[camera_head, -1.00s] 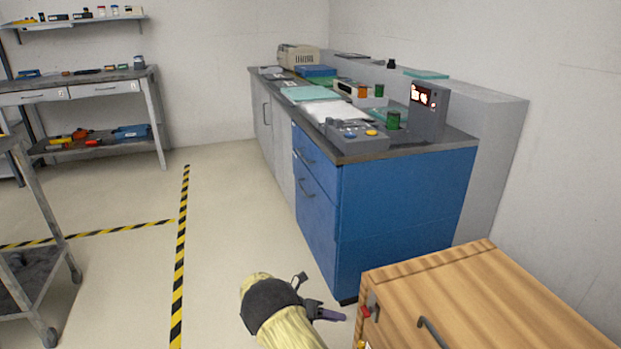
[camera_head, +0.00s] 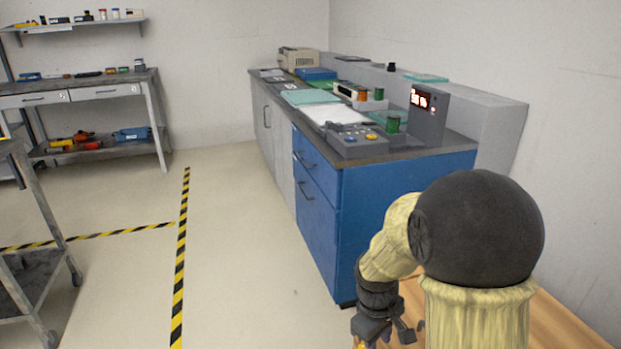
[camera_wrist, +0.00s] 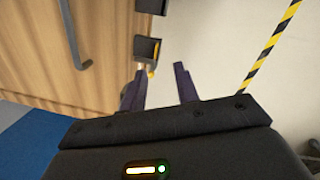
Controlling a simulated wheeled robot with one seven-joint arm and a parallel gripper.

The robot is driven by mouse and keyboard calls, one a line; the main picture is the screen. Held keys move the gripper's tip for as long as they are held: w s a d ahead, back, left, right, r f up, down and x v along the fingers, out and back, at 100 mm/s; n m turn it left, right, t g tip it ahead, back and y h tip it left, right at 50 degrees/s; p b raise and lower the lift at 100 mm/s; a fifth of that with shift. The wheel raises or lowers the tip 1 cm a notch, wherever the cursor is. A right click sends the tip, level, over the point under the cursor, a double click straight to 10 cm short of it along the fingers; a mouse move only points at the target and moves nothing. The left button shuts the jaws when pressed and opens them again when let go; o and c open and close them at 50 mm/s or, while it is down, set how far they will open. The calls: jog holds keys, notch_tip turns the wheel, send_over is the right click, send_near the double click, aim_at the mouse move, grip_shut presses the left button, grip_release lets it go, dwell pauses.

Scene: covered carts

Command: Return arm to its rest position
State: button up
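My gripper (camera_head: 388,334) is at the lower right in the head view, low in front of the wooden cart, with my bent arm above it. In the wrist view my gripper (camera_wrist: 160,88) has its two dark fingers apart, with nothing seen between them. The wooden cart (camera_head: 565,325) is mostly hidden behind my arm in the head view. In the wrist view its wooden face (camera_wrist: 35,55) fills the left side, with a grey handle (camera_wrist: 72,40). A dark latch-like fitting (camera_wrist: 147,48) lies beyond the fingertips, with a small yellow part by it.
A blue cabinet (camera_head: 400,220) with a cluttered dark worktop stands behind my arm. A grey trolley (camera_head: 40,260) is at the left edge, a workbench (camera_head: 90,92) at the back left. Open floor (camera_head: 240,260) with striped tape (camera_head: 181,260) lies between.

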jog(key=s+d+r+m+t+y, duration=0.1)
jog(key=s+r+m+t+y, duration=0.2)
jog(key=s+m, duration=0.5)
notch_tip(320, 180, up, 39)
jog(key=h+p, duration=0.1)
jog(key=p, duration=3.7)
jog(key=shift+w+f, duration=0.1)
